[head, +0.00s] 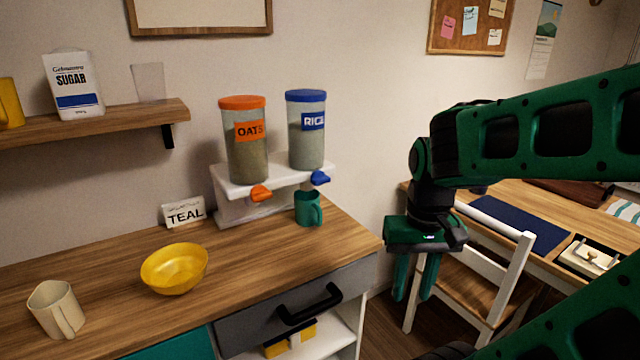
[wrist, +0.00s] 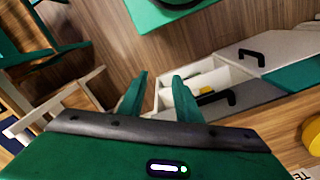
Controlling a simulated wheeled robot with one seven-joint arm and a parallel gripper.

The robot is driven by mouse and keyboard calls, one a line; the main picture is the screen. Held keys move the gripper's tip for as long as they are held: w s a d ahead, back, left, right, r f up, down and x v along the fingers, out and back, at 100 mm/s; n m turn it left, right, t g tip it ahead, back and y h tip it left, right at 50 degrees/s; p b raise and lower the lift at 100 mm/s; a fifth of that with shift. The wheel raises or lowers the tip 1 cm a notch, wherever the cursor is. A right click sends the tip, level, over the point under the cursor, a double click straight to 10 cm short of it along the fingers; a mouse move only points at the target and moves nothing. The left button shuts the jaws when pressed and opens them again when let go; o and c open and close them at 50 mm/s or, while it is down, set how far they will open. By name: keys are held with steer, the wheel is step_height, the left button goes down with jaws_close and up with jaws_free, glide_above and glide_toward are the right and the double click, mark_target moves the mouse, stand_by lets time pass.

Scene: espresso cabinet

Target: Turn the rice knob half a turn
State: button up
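The rice dispenser (head: 306,140) has a blue lid and a blue RICE label, and stands on a white stand (head: 230,180) on the counter. Its blue rice knob (head: 320,177) sticks out at the stand's front right. A teal mug (head: 308,208) is under the rice side. The oats dispenser (head: 245,150) with its orange knob (head: 261,193) is to the left. My gripper (head: 414,280) is to the right of the counter, pointing down, well apart from the knob. Its two fingers are apart and empty; they also show apart in the wrist view (wrist: 158,92).
A drawer with a black handle (head: 308,304) is below. A white chair (head: 480,285) and a desk are on the right.

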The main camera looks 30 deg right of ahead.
steer(key=shift+s+d+r, duration=0.1)
steer(key=shift+s+r, duration=0.05)
steer(key=shift+r, duration=0.15)
steer(key=c, duration=0.5)
steer(key=w+d+r+n+t, duration=0.1)
steer(key=w+r, duration=0.1)
steer(key=w, duration=0.2)
steer(key=w+r+n+t, duration=0.1)
steer(key=w+r, duration=0.2)
steer(key=w, duration=0.1)
steer(key=w+d+r+t, duration=0.1)
steer(key=w+r+t, duration=0.1)
steer(key=w, duration=0.2)
steer(key=shift+w+d+r+n+h, duration=0.3)
steer(key=shift+w+r+n, duration=0.05)
steer(key=shift+n, duration=0.05)
jaws_close()
steer(key=w+d+r+n+t, duration=0.1)
steer(key=w+r+n+t, duration=0.35)
steer(key=w+r, duration=0.9)
glide_toward(325, 176)
steer(key=w, duration=0.3)
steer(key=shift+m+t, duration=0.35)
steer(key=shift+m, duration=0.1)
steer(key=shift+w+d+f, duration=0.1)
steer(key=shift+d+f, duration=0.05)
steer(key=shift+f, duration=0.9)
steer(key=shift+w+d+f, duration=0.1)
steer(key=shift+d+f, duration=0.05)
steer(key=shift+f, duration=0.95)
